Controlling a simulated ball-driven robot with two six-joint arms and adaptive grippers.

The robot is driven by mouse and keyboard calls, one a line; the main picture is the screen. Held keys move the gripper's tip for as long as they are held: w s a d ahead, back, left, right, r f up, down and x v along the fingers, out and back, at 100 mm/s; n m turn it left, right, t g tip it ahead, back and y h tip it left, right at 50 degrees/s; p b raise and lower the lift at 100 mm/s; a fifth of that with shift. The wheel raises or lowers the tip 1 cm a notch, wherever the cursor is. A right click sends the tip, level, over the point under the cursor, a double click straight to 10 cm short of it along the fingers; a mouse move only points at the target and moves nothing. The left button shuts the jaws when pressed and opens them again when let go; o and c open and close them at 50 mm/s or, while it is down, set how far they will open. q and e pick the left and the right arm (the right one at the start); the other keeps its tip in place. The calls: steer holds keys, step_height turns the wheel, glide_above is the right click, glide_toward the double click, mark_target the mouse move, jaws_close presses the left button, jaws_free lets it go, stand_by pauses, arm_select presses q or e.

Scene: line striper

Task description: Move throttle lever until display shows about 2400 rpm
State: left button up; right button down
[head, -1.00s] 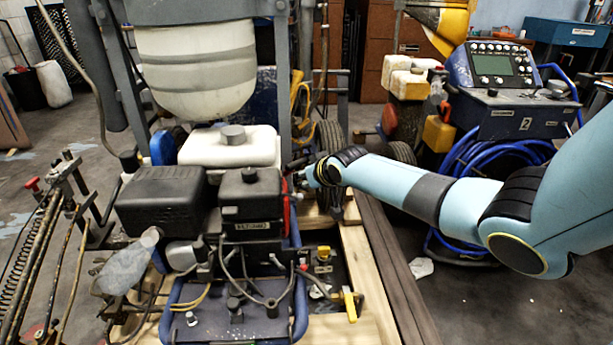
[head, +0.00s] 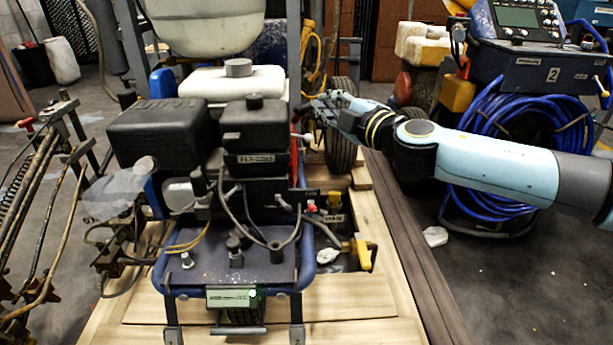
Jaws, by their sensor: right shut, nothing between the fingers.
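The striper's engine (head: 255,135) is black and stands on a blue frame at the middle of the head view. A small dark lever end (head: 303,109), which looks like the throttle lever, shows at the engine's right side. My right gripper (head: 314,104) is shut and empty right beside it; I cannot tell whether they touch. A small pale-green display (head: 231,297) is on the machine's low front edge, with a bright green light at its right end. Its digits are too small to read. My left gripper is out of view.
A yellow-handled valve (head: 361,252) stands at the frame's front right. A white tank (head: 230,84) sits behind the engine. At the right are a blue console (head: 540,62) with its own screen and a coiled blue hose (head: 520,125). Open floor lies at the lower right.

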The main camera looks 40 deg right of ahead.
mark_target(308, 141)
steer(key=s+a+f+n+g+y+b, duration=0.15)
steer(key=s+f+b, duration=0.25)
steer(key=f, duration=0.6)
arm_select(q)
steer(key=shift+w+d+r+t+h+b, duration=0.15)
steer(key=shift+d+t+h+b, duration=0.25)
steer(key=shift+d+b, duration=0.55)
arm_select(e)
steer(key=w+d+f, duration=0.2)
steer(key=w+d, duration=0.1)
steer(key=w, duration=0.9)
steer(key=shift+d+n, duration=0.25)
steer(key=shift+n, duration=0.2)
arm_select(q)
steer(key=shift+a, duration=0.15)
